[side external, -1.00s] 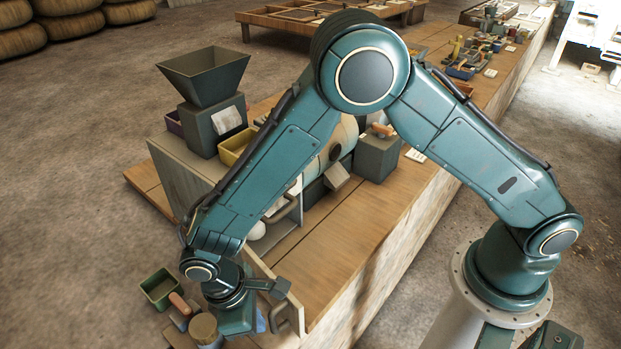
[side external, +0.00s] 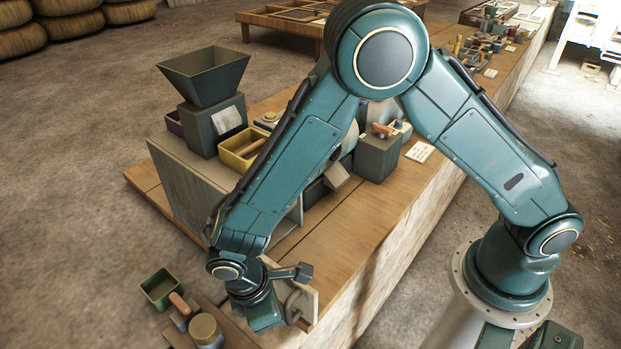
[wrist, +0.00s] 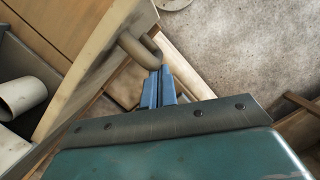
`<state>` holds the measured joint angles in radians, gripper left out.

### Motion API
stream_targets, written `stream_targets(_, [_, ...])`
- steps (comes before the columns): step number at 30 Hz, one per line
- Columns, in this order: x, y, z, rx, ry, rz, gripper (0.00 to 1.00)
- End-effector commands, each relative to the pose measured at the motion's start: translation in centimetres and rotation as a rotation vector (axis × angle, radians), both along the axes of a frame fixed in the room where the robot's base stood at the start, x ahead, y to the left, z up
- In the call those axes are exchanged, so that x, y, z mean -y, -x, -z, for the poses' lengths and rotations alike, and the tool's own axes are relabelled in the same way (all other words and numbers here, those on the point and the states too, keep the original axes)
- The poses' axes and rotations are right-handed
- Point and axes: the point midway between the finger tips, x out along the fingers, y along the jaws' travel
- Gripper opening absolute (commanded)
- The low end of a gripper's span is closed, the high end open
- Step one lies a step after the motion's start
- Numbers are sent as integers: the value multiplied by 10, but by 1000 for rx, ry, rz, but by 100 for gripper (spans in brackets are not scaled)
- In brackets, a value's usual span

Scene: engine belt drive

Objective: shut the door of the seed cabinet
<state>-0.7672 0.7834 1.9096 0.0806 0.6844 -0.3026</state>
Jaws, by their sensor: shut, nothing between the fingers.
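The seed cabinet (side external: 185,185) is a pale grey box on the wooden bench, mostly behind my arm in the side view. Its door (side external: 309,303) stands open at the front, a pale panel with a rounded handle (side external: 292,306). In the wrist view the door (wrist: 92,72) runs diagonally, and its handle (wrist: 140,48) is close to my fingertips. My gripper (wrist: 158,88) has its blue fingers together and empty, beside the handle end; I cannot tell whether they touch. In the side view my gripper's fingertips are hidden behind the wrist.
A white cup-like object (wrist: 22,97) lies on the inner side of the door. A green tray (side external: 161,288) and a round-lidded jar (side external: 206,331) stand at lower left. A hopper (side external: 204,80) and yellow bin (side external: 240,152) sit on top.

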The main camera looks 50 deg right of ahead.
Motion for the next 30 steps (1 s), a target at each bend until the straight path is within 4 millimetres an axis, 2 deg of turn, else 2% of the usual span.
stream_targets(6, [29, 9, 0, -2, 1, -182, 0])
stream_targets(14, [65, 10, 0, 0, 1, -409, 0])
stream_targets(30, [129, -8, 0, 0, 0, -839, 0])
